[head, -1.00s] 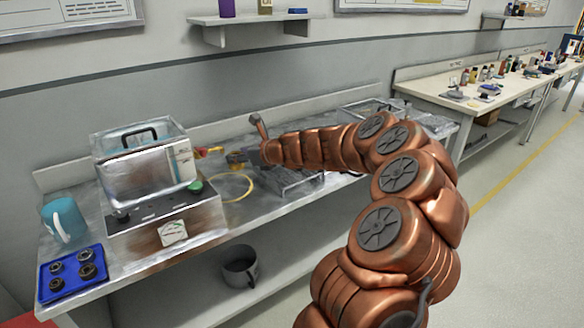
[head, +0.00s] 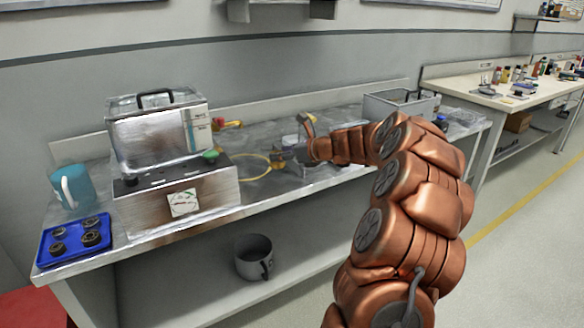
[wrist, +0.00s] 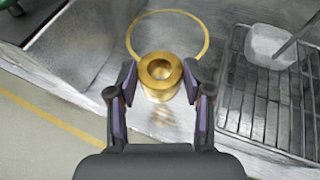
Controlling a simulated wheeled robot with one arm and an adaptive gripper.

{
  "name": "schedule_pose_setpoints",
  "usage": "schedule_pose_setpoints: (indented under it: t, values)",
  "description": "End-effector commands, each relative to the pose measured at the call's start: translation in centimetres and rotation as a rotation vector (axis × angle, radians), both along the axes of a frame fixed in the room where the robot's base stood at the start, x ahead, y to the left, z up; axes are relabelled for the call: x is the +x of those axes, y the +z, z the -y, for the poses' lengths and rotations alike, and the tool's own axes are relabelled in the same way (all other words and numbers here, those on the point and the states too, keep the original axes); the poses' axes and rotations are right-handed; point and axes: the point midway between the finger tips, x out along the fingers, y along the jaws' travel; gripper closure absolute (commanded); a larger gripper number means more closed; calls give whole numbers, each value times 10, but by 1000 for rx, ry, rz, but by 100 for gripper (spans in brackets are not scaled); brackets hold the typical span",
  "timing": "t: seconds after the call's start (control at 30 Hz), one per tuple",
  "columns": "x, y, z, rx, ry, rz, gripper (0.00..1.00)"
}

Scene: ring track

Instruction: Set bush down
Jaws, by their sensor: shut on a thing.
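The bush is a flanged brass ring with a dark bore. In the wrist view the bush (wrist: 160,72) sits between the fingertips of my gripper (wrist: 163,84), which is shut on it. In the head view the bush (head: 277,162) is small and partly hidden by my gripper (head: 285,156). A yellow ring (wrist: 204,35) lies on the metal bench just beyond the bush in the wrist view, and the bush covers its near edge. The ring also shows in the head view (head: 246,174), left of my gripper. I cannot tell whether the bush touches the bench.
A metal unit (head: 180,207) with a handled box on top stands left of the ring. A wire rack (wrist: 265,98) with a white container (wrist: 270,46) is to the right. A blue tray (head: 52,252) and teal mug (head: 70,187) are at far left.

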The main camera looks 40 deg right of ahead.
Motion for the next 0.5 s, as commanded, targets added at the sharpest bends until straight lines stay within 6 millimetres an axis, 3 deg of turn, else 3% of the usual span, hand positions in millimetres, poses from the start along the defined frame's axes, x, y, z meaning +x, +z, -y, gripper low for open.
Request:
schedule_pose_setpoints:
  t: [0.27, 0.5]
  values:
    - [0, -24, 0, 1, 0, 2, 100]
    - [0, -60, 0, 4, 1, 0, 100]
